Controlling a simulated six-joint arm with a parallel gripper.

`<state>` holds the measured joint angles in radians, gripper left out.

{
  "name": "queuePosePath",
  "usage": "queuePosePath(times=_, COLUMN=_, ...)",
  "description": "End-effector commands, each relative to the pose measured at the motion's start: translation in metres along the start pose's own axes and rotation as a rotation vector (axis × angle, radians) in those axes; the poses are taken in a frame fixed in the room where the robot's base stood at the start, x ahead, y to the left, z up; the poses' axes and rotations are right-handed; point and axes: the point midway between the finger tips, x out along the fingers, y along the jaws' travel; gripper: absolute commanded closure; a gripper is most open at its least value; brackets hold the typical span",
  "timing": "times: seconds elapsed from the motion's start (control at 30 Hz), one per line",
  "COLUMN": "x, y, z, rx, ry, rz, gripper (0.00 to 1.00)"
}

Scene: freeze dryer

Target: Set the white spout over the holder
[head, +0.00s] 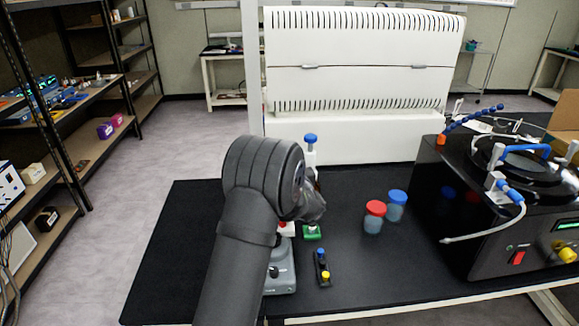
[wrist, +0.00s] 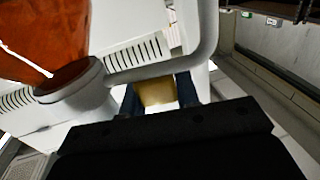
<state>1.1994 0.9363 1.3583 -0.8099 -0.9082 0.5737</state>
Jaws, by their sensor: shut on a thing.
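In the wrist view my gripper (wrist: 158,97) is shut on a small tan piece (wrist: 156,91) between its dark fingers. A pale curved tube (wrist: 170,66), which may be the white spout, runs just beyond the fingers from a grey collar (wrist: 72,80). An amber vessel (wrist: 45,35) rises from that collar. In the head view my wrist hides the gripper and what it holds. A white stem with a blue top (head: 310,143) shows just behind my wrist. A small green block (head: 312,232) stands on the table below it; I cannot tell whether it is the holder.
A red-capped jar (head: 374,222) and a blue-capped jar (head: 396,210) stand right of my arm. The black freeze dryer (head: 490,235) with blue-handled valves fills the right side. A grey device (head: 281,270) and a small dark rack (head: 322,270) stand nearer. The table's left (head: 180,250) is clear.

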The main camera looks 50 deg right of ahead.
Motion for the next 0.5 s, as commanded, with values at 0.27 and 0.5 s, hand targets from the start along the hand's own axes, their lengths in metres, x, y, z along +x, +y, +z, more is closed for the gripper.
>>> queuePosePath(times=0.27, x=-0.009, y=0.0, z=0.0, rx=-0.002, ry=0.0, rz=-0.133, gripper=1.0)
queuePosePath(times=0.5, x=-0.023, y=-0.001, z=0.001, rx=-0.001, ry=0.0, rz=-0.344, gripper=1.0)
